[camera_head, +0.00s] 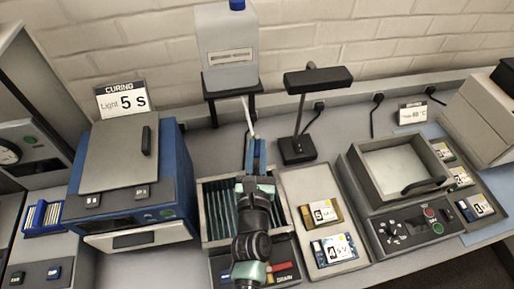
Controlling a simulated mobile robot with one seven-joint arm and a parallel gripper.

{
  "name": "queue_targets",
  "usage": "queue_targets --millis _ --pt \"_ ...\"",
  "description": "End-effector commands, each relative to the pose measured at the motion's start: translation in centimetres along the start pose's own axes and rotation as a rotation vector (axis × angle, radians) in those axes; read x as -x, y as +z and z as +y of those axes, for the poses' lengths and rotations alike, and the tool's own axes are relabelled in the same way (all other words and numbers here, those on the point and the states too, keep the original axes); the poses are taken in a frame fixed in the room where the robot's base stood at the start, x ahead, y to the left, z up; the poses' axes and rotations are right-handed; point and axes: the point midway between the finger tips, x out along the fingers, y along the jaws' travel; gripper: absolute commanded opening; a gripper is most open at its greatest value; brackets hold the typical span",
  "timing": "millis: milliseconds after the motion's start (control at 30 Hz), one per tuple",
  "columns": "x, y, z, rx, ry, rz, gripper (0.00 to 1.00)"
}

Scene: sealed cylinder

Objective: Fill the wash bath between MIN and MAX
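The wash bath (208,203) appears to be the dark, ribbed open basin in the middle of the bench, with a panel marked DRAIN at its front. My arm crosses over it and hides much of its inside; no liquid level or MIN and MAX marks can be made out. A pale jug (228,65) with a blue cap stands on a black stand behind it. A thin white tube or rod (248,115) slants down toward blue upright parts (256,155) at the bath's back.
A blue curing box (133,190) stands at left. A black lamp (298,149) stands behind a pale tray (341,268) with labelled packs. A lidded heated unit (400,175) with knobs is at right. Little bare bench shows between them.

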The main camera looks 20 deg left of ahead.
Motion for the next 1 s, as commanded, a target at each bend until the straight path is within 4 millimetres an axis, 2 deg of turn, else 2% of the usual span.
queue_targets --millis 467,733,1000 --pt "-0.2 0.6 -0.4 0.008 0.023 -0.002 0.0" --pt "-0.3 1.0 -1.0 0.009 0.12 -0.006 0.0" --pt "-0.3 0.5 -1.3 0.003 0.244 -0.009 0.0"
